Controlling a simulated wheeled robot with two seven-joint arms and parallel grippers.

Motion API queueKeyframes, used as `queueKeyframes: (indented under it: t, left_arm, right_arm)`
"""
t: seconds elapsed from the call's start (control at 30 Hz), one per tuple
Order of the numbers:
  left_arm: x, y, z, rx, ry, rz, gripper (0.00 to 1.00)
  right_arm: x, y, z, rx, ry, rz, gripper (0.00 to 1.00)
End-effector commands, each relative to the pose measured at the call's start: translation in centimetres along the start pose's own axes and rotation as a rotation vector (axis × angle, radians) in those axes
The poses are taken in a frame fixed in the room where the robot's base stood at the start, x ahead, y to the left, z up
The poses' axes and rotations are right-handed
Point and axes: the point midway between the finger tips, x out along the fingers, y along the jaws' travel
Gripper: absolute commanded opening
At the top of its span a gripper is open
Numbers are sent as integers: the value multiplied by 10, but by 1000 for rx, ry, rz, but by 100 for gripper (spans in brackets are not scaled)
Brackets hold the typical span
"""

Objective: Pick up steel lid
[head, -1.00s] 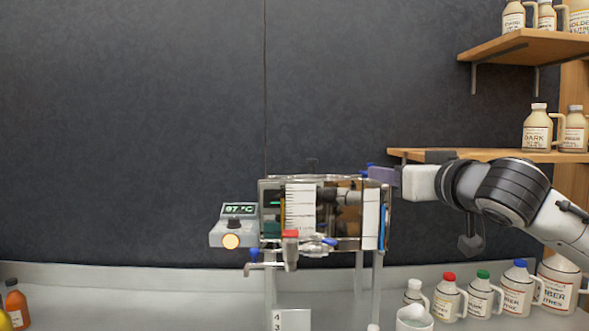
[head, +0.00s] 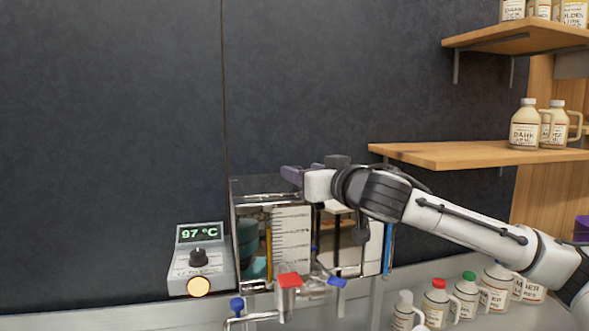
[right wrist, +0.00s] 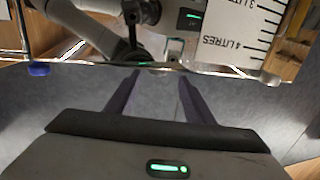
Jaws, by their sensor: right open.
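The shiny flat top of the evaporator (head: 262,188) appears to include the steel lid, but I cannot make out the lid's outline clearly. A small dark knob stood above this top earlier; my right gripper now hides that spot. My right gripper (head: 301,171) reaches in from the right, just above the top, with purple fingers pointing left. In the right wrist view the two fingers (right wrist: 158,85) are apart with nothing visible between them, close to a shiny metal edge (right wrist: 110,66). Whether they touch the metal is unclear. My left gripper is not in view.
A temperature controller (head: 200,262) reading 97 °C stands left of the evaporator. A red-handled valve (head: 288,282) and blue handles stick out at the front. Capped jugs (head: 466,296) stand at lower right. A wooden shelf (head: 480,154) juts out behind my right arm.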

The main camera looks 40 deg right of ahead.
Motion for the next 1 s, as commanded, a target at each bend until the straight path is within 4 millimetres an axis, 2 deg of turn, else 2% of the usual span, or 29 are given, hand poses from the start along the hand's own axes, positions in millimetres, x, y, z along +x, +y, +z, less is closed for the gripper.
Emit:
queueKeyframes:
  t: [0.27,0.47,0.6,0.9,0.93,1.0]
  left_arm:
    - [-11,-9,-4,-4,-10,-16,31]
    - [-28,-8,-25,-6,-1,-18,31]
    - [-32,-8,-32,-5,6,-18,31]
    - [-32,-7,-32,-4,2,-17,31]
    - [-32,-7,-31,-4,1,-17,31]
    - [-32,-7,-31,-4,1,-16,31]
  right_arm:
    - [10,1,-3,3,1,-1,48]
    - [36,5,-7,5,0,-2,48]
    - [51,6,-4,3,1,-2,48]
    - [56,5,0,-2,0,-3,48]
    - [56,5,0,-2,0,-3,46]
    - [56,5,0,-2,0,-3,34]
